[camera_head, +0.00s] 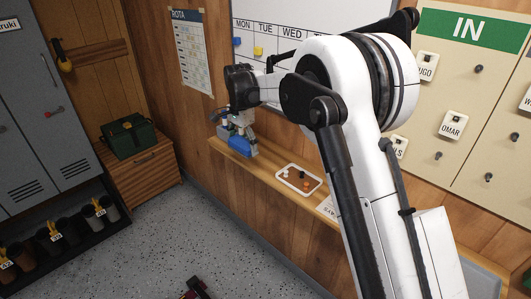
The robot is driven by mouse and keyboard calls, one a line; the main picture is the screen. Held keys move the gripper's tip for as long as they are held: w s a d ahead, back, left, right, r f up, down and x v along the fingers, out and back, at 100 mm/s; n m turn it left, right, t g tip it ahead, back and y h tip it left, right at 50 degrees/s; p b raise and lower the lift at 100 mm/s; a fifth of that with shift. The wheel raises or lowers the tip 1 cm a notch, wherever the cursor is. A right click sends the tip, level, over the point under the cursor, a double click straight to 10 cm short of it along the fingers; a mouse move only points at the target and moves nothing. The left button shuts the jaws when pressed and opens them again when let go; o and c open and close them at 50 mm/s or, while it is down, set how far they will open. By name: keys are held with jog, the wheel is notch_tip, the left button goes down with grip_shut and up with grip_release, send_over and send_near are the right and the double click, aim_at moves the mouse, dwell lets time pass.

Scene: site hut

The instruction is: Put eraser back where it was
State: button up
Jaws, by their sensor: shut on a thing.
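The blue eraser (242,147) is at the left end of the wooden ledge (268,168) below the whiteboard (300,20). My gripper (238,133) is above it, pointing down, with its fingers shut on it. I cannot tell whether the eraser's underside touches the ledge or hangs just above it. My arm hides much of the whiteboard's right part and a stretch of the ledge.
A white-rimmed tray (287,183) with small dark, orange and white things sits on the ledge to the right. A green box (129,136) stands on a wooden chest (155,170) at left. Grey lockers (35,110) stand far left.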

jog(key=p, duration=0.2)
send_over(263, 159)
notch_tip(263, 159, down, 7)
jog(key=shift+r, duration=0.1)
jog(key=shift+f, duration=2)
jog(key=o, duration=1)
jog(key=shift+f, duration=0.1)
jog(key=shift+o, duration=0.2)
